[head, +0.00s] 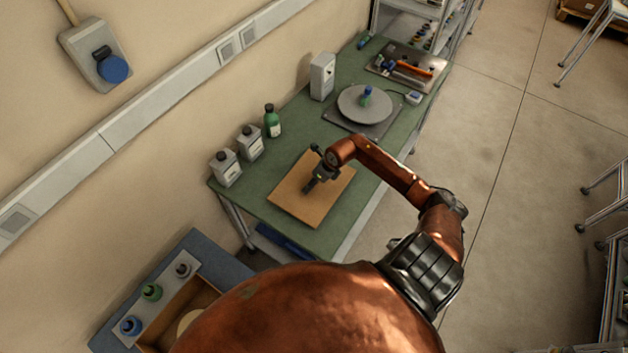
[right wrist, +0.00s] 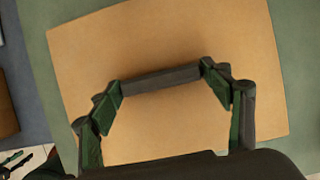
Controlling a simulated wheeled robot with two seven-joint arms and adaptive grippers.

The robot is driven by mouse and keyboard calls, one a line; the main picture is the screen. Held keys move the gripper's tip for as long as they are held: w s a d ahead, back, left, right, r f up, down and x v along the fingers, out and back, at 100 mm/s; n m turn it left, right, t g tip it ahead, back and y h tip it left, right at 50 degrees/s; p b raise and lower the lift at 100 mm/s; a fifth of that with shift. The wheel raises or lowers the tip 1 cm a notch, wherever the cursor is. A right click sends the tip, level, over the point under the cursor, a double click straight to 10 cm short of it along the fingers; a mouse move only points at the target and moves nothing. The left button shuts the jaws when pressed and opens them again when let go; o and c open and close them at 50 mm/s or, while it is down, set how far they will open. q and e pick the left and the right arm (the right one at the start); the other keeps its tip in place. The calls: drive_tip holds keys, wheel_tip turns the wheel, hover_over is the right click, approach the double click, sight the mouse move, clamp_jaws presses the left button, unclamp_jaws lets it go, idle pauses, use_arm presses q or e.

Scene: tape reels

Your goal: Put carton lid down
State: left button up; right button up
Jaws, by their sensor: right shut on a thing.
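The carton lid (head: 288,198) is a flat tan square over the green table (head: 245,203), near its front end; I cannot tell whether it touches the tabletop. In the right wrist view the lid (right wrist: 190,40) fills most of the picture, with a dark grey bar handle (right wrist: 160,79) across it. My right gripper (head: 311,184) is above the lid, its fingers closed on the two ends of the handle. My left gripper is not in view.
Two grey bottles (head: 250,144) and a green bottle (head: 272,122) stand left of the lid. A turntable (head: 350,106) and a tool tray (head: 425,82) are farther back. An open carton (head: 205,296) with a round thing inside sits lower left, beside several capped items.

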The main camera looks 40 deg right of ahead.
drive_tip(key=shift+f, duration=0.5)
drive_tip(key=o, duration=1.2)
drive_tip(key=shift+d+r, duration=0.1)
drive_tip(key=b+v, duration=0.1)
drive_tip(key=v, duration=1.1)
